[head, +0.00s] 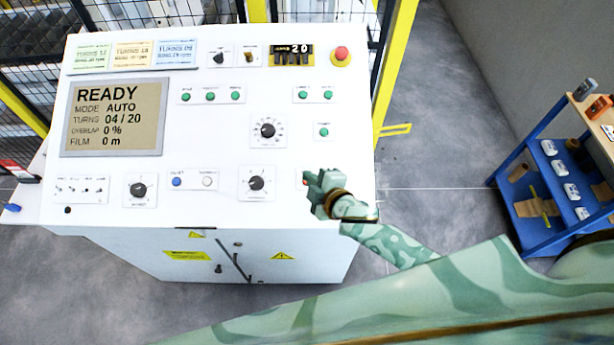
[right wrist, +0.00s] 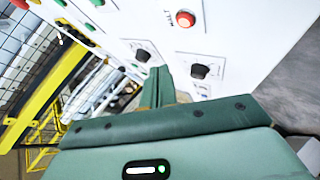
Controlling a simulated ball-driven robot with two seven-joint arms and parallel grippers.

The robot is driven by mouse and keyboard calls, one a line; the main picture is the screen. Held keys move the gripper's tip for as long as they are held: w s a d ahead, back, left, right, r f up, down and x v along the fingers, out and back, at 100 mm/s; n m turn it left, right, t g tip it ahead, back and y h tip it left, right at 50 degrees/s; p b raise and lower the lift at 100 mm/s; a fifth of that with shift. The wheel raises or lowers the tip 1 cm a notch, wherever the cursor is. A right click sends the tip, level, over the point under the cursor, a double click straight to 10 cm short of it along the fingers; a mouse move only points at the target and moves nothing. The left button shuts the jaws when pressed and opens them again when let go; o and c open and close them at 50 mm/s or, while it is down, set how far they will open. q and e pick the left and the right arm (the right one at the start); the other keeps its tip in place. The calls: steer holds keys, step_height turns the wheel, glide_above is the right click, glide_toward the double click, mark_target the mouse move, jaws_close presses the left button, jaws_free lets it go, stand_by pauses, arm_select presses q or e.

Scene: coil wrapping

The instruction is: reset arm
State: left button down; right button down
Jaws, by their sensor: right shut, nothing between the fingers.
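My right gripper (head: 314,184) is shut and empty in the head view, in front of the lower right of the white control panel (head: 225,120). It also shows in the right wrist view (right wrist: 157,90), its green fingers pointing towards the panel. I cannot tell whether the fingers touch the panel. My left gripper is not in view.
The panel's screen (head: 117,116) reads READY, AUTO, TURNS 04 / 20. A red emergency button (head: 341,55) sits at its top right. Yellow-framed fencing (head: 396,60) stands behind. A blue trolley (head: 545,190) with parts stands at the right. Grey floor (head: 440,150) between is clear.

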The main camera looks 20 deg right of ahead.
stand_by(0.7)
steer(key=s+d+r+m+g+h, duration=0.3)
steer(key=s+d+r+m+h, duration=0.15)
steer(key=s+d, duration=0.4)
steer(key=s+d+r+m+g+h, duration=0.2)
steer(key=s+d+r+m+h, duration=0.2)
steer(key=s+d+r, duration=0.35)
steer(key=s+a+f+g+y+b, duration=0.2)
steer(key=f+b, duration=0.5)
steer(key=f, duration=1.3)
steer(key=s+a+f+g+y+b, duration=0.1)
steer(key=s+a+f+b, duration=0.35)
steer(key=f, duration=1.45)
steer(key=s+d+f+m+g+y+b, duration=0.1)
steer(key=s+f+b, duration=0.6)
steer(key=f, duration=0.8)
steer(key=s+d+f+m+g+y+b, duration=0.1)
steer(key=s+f+m+g+b, duration=0.1)
steer(key=s+f+b, duration=0.5)
steer(key=s+f, duration=0.5)
steer(key=f, duration=0.3)
steer(key=shift+f, duration=0.25)
steer(key=shift+s+d+g, duration=0.1)
steer(key=shift+g, duration=0.2)
